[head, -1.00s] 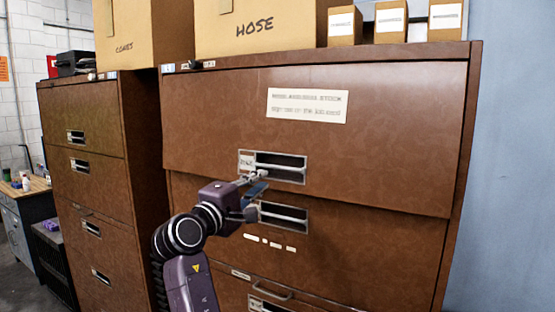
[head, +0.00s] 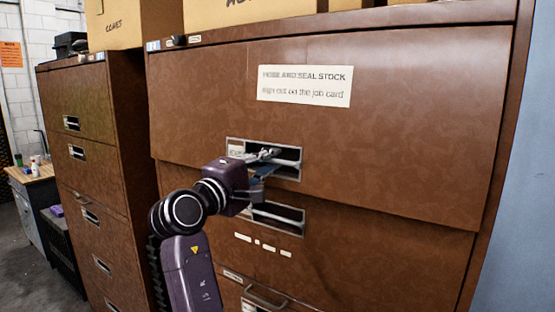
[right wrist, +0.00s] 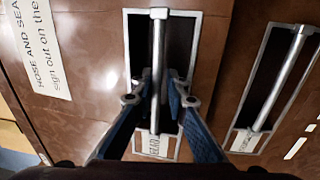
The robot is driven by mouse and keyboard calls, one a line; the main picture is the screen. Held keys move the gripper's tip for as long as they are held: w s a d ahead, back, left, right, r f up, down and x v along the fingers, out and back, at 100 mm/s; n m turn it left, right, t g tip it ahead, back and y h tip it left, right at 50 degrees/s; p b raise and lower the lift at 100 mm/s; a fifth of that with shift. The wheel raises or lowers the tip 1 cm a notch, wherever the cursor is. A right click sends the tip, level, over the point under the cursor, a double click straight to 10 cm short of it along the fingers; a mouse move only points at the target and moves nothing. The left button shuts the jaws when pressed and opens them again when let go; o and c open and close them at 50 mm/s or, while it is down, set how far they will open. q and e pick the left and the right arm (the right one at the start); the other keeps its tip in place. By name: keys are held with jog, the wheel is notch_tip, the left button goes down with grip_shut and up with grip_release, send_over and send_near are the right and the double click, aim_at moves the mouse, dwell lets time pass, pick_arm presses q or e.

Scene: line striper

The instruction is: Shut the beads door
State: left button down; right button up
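The beads door (head: 380,140) is the brown top front of the wide cabinet, with a white "hose and seal stock" card. Its lower edge stands out from the front below, so it looks slightly ajar. Its recessed handle has a metal bar (right wrist: 157,50) and a small label starting "BEAD" (right wrist: 153,146). My right gripper (head: 268,160) is at this handle. In the right wrist view its fingertips (right wrist: 160,80) lie on either side of the bar, close to it; whether they clamp it is unclear. My left gripper is not in view.
Below is another brown front with its own handle (head: 275,214) and small pale labels. A second brown cabinet (head: 85,150) stands at left. Cardboard boxes (head: 128,24) sit on top. A blue wall (head: 530,200) is at right.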

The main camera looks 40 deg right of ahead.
jog(key=shift+s+a+r, duration=0.15)
jog(key=shift+a, duration=0.35)
jog(key=shift+c, duration=0.7)
grip_shut()
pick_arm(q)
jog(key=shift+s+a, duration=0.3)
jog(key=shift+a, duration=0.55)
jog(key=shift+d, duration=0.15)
